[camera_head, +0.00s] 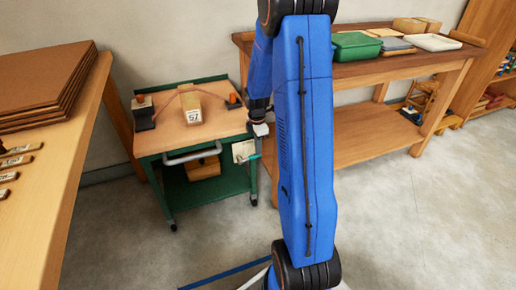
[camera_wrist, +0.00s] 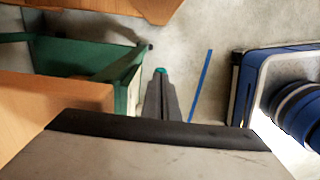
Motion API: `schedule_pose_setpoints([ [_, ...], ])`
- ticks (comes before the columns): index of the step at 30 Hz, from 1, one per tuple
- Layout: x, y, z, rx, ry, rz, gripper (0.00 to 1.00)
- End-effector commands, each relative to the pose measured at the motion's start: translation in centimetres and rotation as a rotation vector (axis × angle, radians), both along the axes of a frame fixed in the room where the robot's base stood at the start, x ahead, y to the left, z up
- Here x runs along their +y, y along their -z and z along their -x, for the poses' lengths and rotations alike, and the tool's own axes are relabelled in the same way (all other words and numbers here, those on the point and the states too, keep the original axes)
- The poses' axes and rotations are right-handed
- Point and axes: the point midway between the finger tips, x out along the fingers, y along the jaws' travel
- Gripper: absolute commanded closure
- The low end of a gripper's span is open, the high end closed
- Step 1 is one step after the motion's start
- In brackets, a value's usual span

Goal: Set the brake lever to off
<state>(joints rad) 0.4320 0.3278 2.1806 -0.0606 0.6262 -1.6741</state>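A green cart (camera_head: 152,170) with a wooden top stands against the wall; its green side and corner also show in the wrist view (camera_wrist: 75,57). A pale plate (camera_head: 243,150) is on its right front corner. A small teal-green piece, seemingly the brake lever (camera_head: 250,158), sticks out there; a teal tip also shows in the wrist view (camera_wrist: 160,71). My gripper (camera_head: 260,133) is beside that corner, close to the lever. Its fingers (camera_wrist: 161,85) look closed together, with the teal at their tips. I cannot tell whether they touch it. The lever's marking is not readable.
The cart top carries a box labelled 57 (camera_head: 191,107) and dark bookend-like pieces. A wooden workbench (camera_head: 375,70) with a green tray (camera_head: 354,46) stands at the right. A table with brown boards (camera_head: 40,85) is at the left.

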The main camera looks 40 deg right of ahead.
Motion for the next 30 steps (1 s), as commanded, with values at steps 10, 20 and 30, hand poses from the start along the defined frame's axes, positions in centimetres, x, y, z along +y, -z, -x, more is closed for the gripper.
schedule_pose_setpoints([
  [10,0.0,0.1,0.2,0.005,0.000,-0.001,1.00],
  [20,0.2,-4.2,0.0,-0.001,0.000,0.001,1.00],
  [30,0.3,-7.4,0.0,-0.001,0.000,0.000,1.00],
])
